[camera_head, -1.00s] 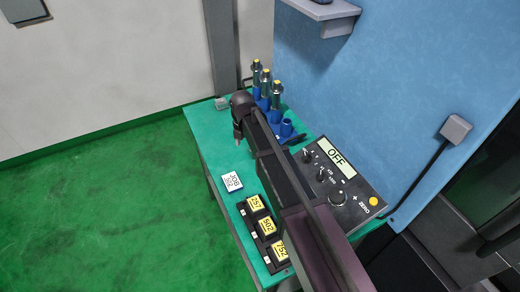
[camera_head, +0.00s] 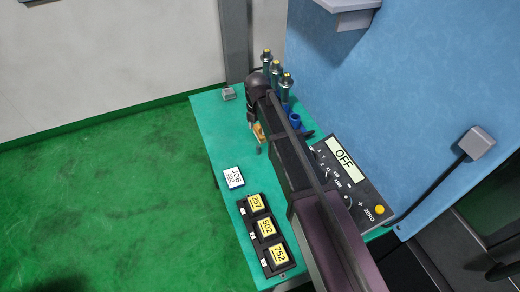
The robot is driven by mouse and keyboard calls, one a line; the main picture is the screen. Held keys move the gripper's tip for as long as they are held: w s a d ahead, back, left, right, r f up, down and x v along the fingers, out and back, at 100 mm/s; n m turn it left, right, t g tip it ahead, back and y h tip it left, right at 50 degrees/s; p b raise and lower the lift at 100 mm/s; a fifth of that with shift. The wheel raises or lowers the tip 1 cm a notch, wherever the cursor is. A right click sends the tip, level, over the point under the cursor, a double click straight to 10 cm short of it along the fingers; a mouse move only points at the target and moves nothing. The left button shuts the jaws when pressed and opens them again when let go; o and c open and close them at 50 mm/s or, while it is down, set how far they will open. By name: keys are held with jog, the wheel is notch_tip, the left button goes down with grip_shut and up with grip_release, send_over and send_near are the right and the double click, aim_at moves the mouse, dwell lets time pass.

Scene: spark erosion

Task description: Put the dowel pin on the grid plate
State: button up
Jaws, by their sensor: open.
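My gripper (camera_head: 250,123) hangs at the end of my dark arm over the far half of the green bench. It is small in the picture; its jaws are open. A small brass-coloured piece (camera_head: 259,132) shows just to the right of the fingertips; I cannot tell what it is or whether it touches them. I cannot make out a dowel pin for certain. No grid plate can be clearly picked out; part of the bench is hidden behind my arm.
Yellow-topped holders (camera_head: 267,60) stand at the back by the blue wall (camera_head: 400,80).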

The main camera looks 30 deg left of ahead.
aim_at(258, 147)
jog(key=shift+w+d+f, duration=0.1)
notch_tip(258, 147, down, 8)
jog(key=b, duration=0.8)
jog(key=shift+f+b, duration=0.25)
jog(key=shift+b, duration=0.1)
jog(key=shift+f, duration=0.1)
jog(key=f+b, duration=0.2)
jog(key=w+f+b, duration=0.1)
jog(key=shift+a+f, duration=0.15)
jog(key=shift+a, duration=0.15)
jog(key=shift+s+f+b, duration=0.1)
jog(key=shift+f+b, duration=0.75)
jog(key=shift+b, duration=0.25)
grip_shut()
